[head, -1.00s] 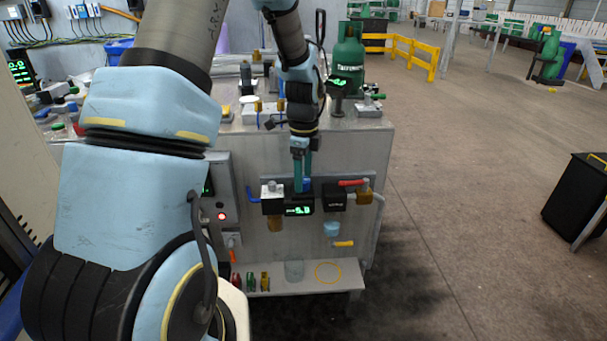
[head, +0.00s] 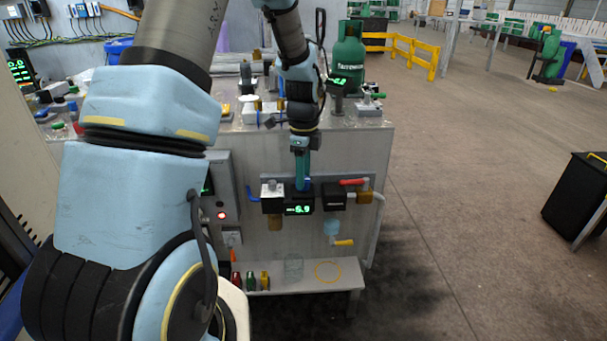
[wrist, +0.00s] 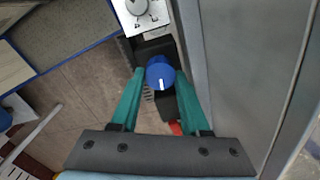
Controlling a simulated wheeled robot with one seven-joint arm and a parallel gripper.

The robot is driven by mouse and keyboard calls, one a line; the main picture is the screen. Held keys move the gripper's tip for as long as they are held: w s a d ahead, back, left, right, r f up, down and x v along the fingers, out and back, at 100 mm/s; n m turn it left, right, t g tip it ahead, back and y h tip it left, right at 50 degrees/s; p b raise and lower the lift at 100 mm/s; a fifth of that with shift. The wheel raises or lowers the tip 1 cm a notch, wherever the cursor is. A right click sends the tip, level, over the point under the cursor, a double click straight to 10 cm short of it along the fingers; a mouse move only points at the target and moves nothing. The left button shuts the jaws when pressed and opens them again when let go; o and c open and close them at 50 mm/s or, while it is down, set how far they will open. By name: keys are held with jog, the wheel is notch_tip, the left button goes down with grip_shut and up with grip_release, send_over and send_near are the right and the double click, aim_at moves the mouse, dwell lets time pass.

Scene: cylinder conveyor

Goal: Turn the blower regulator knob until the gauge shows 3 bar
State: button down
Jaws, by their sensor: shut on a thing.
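The blue regulator knob (wrist: 160,70) sits between the teal fingers of my gripper (wrist: 160,77) in the wrist view. A white mark on the knob points toward the bottom of that view. In the head view my gripper (head: 303,184) reaches down onto the knob (head: 307,186), which is mostly hidden by the fingers. My gripper is shut on the knob. The gauge (head: 298,209) is a black box with green digits just below the knob, and it seems to read 6.9.
A red-handled valve (head: 354,182) is right of the knob, and a blue lever (head: 253,194) is left. A grey control box (head: 219,190) with a red light stands further left. Small bottles (head: 250,281) stand on the low shelf (head: 310,278).

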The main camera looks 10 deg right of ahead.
jog(key=shift+n, duration=0.4)
jog(key=n, duration=0.4)
jog(key=shift+p, duration=0.3)
jog(key=n, duration=0.5)
jog(key=shift+w, duration=0.1)
jog(key=n+p, duration=0.1)
jog(key=n, duration=0.4)
jog(key=shift+n, duration=0.4)
jog(key=n, duration=0.4)
jog(key=shift+n+p, duration=0.3)
jog(key=shift+n, duration=0.1)
jog(key=shift+w+n, duration=0.1)
jog(key=shift+n, duration=0.2)
jog(key=shift+c, duration=1.9)
grip_release()
